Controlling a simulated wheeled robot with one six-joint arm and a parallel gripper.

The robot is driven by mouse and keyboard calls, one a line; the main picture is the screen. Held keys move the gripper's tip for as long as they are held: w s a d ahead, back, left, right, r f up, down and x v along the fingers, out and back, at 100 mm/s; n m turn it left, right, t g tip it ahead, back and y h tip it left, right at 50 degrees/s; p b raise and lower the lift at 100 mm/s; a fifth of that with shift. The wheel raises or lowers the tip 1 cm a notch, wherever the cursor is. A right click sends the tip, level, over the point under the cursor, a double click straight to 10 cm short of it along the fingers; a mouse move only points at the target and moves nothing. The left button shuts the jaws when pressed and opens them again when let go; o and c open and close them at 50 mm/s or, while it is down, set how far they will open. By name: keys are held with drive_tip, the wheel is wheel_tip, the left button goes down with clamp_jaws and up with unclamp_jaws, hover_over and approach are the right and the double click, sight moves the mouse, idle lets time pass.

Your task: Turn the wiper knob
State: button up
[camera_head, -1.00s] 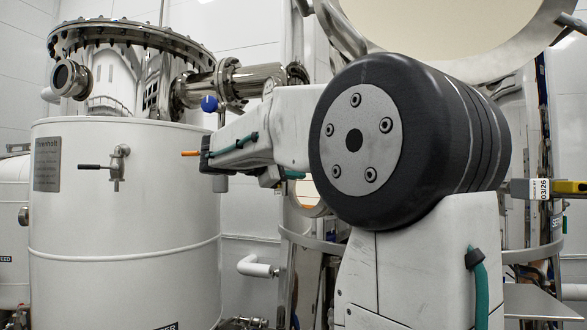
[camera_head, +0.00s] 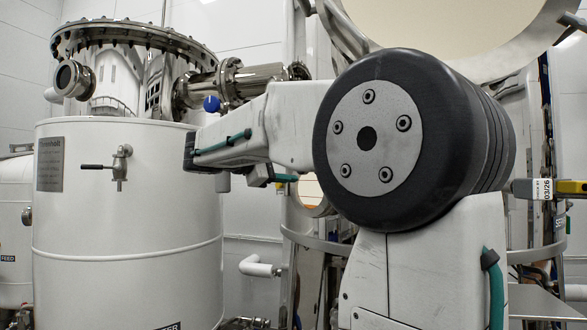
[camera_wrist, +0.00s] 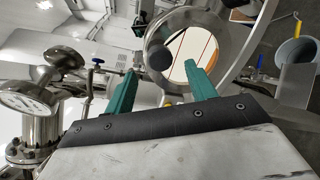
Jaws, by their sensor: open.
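A large white tank (camera_head: 125,220) with a small black-handled valve (camera_head: 120,166) stands at left in the head view. A metal gauge (camera_wrist: 30,100) and pipe lie left of my gripper in the wrist view. A grey bucket-like vessel (camera_wrist: 296,52) is at right.

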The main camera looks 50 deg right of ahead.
drive_tip(key=a, duration=0.4)
drive_tip(key=shift+w+r, duration=0.2)
drive_tip(key=shift+w, duration=0.15)
drive_tip(key=s+a+f+m+t+y, duration=0.1)
drive_tip(key=s+a+f+y, duration=0.2)
drive_tip(key=f, duration=0.7)
drive_tip(key=s+a+f+t+y, duration=0.1)
drive_tip(key=a+f+y, duration=0.3)
drive_tip(key=f, duration=0.5)
drive_tip(key=s+a+f+m+t+y, duration=0.2)
drive_tip(key=s+a+f+y, duration=0.7)
drive_tip(key=s+a+f, duration=0.8)
drive_tip(key=shift+s+a+f+m+y, duration=0.2)
drive_tip(key=shift+a+m+y, duration=0.2)
drive_tip(key=shift+a, duration=0.5)
